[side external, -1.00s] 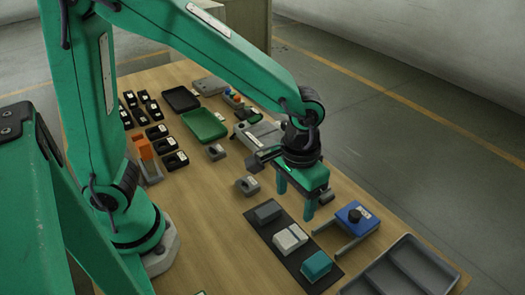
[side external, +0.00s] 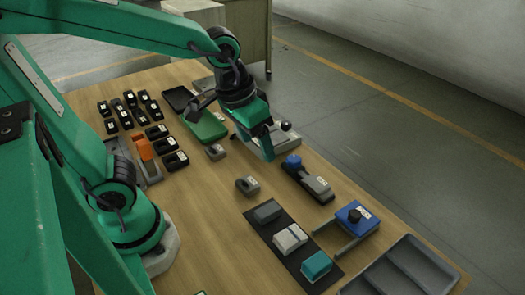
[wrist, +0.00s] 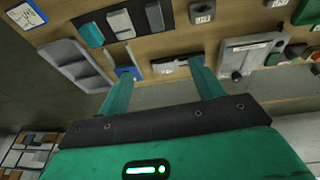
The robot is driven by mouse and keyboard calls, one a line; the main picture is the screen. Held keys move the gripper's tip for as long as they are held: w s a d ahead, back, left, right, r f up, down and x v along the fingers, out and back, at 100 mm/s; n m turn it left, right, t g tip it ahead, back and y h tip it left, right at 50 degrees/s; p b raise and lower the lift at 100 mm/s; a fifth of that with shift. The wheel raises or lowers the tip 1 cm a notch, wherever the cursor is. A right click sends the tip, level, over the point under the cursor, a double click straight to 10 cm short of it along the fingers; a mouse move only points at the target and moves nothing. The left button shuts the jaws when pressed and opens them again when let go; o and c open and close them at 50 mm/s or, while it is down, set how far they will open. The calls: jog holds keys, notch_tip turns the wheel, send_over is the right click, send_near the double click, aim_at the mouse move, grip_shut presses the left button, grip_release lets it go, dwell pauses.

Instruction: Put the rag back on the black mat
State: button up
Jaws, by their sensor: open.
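The black mat (side external: 295,273) lies on the near part of the wooden bench. On it, in a row, are a dark grey block (side external: 268,211), a whitish block (side external: 290,239) and a teal, soft-edged piece (side external: 316,265). The teal piece may be the rag, but I cannot tell for certain. In the wrist view the mat (wrist: 105,30) and teal piece (wrist: 90,35) are at the upper left. My gripper (side external: 267,154) is open and looks empty, above the far side of the bench, well away from the mat. Its fingers (wrist: 160,70) stand apart in the wrist view.
A black-and-grey fixture with a blue knob (side external: 307,180) and a blue labelled block on rails (side external: 356,218) stand along the right edge. A compartmented grey tray (side external: 400,275) is in the near corner. A green tray (side external: 205,127) and several black labelled pieces lie farther back.

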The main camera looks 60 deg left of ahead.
jog(key=s+a+r+t, duration=0.2)
jog(key=s+a+r, duration=0.1)
jog(key=s+a, duration=0.2)
jog(key=shift+a+t+y, duration=0.3)
jog(key=shift+a+y, duration=0.1)
jog(key=shift+a, duration=0.45)
jog(key=shift+r, duration=0.1)
dwell(0.5)
